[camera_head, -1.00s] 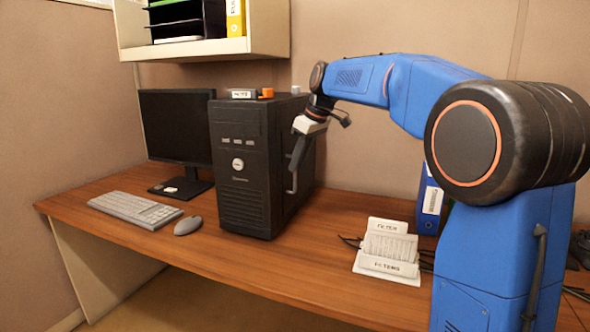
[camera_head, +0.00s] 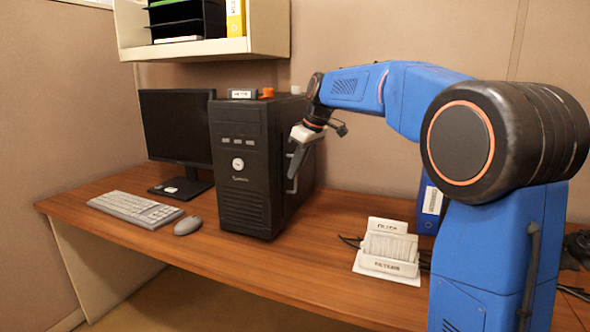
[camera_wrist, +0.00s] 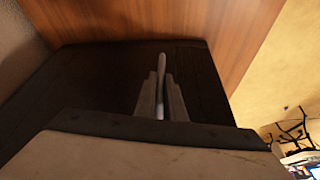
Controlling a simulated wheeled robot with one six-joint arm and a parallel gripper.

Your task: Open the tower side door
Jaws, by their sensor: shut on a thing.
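The black computer tower (camera_head: 240,165) stands upright on the desk, left of my arm. Its side door is the dark right-hand side panel (camera_wrist: 85,80), which looks flush with the case or nearly so; I cannot tell if there is a gap. A pale bar handle (camera_wrist: 161,62) is on that panel. My gripper (camera_head: 293,176) is at the tower's right side, its fingers around the handle. In the wrist view my gripper (camera_wrist: 161,95) is shut on the handle, and part of the bar shows beyond the fingertips.
A monitor (camera_head: 178,128), a keyboard (camera_head: 134,208) and a mouse (camera_head: 187,225) are left of the tower. A white filter holder (camera_head: 388,250) and a blue binder (camera_head: 430,205) are to its right. Small items (camera_head: 267,93) lie on top. Desk (camera_head: 285,270) in front is clear.

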